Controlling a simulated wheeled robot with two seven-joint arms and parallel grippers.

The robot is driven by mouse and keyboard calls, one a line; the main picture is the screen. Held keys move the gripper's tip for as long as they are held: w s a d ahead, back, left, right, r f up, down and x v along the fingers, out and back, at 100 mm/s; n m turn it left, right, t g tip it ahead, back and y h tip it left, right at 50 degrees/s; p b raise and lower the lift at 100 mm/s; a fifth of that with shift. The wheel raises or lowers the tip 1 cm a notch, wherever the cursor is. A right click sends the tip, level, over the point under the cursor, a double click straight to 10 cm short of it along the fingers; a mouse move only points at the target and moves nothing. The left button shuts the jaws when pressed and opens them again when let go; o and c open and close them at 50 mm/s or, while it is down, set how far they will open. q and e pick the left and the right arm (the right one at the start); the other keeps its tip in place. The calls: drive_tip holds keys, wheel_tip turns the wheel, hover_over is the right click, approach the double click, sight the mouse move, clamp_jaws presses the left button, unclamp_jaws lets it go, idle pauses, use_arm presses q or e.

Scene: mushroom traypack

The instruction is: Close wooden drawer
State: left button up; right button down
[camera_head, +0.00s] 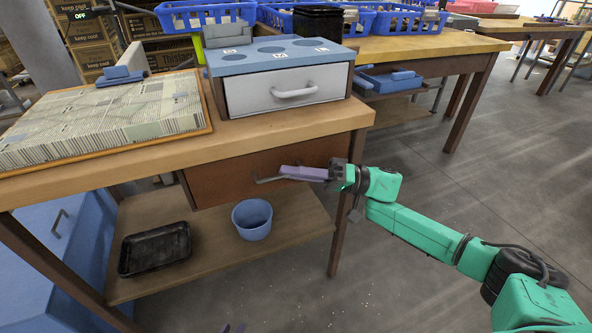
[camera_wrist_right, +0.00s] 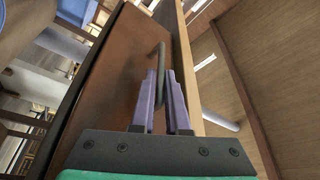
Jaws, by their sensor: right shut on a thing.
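The wooden drawer (camera_head: 225,178) is a brown panel under the near table's top. I cannot tell whether a small gap stays behind its front. Its front also fills much of the left half of the right wrist view (camera_wrist_right: 112,75). A thin grey bar handle (camera_head: 268,180) sticks out from it, and it also shows in the wrist view (camera_wrist_right: 161,62). My right gripper (camera_head: 287,173) is shut on this handle, with its purple fingers on either side (camera_wrist_right: 160,88).
A blue cabinet with a white drawer (camera_head: 250,92) and a patterned board (camera_head: 100,118) stand on the tabletop (camera_head: 180,150). A blue pot (camera_head: 252,220) and a black tray (camera_head: 155,250) sit on the lower shelf (camera_head: 195,270). A table leg (camera_head: 340,235) stands near my right gripper. The floor at right is clear.

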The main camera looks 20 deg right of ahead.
drive_tip(key=shift+w+d+r, duration=0.1)
drive_tip(key=shift+w+d, duration=0.05)
drive_tip(key=shift+w, duration=0.05)
drive_tip(key=c, duration=1.3)
unclamp_jaws()
use_arm(q)
drive_tip(key=shift+s+f, duration=0.2)
drive_tip(key=shift+f, duration=0.15)
use_arm(e)
drive_tip(key=shift+o, duration=0.5)
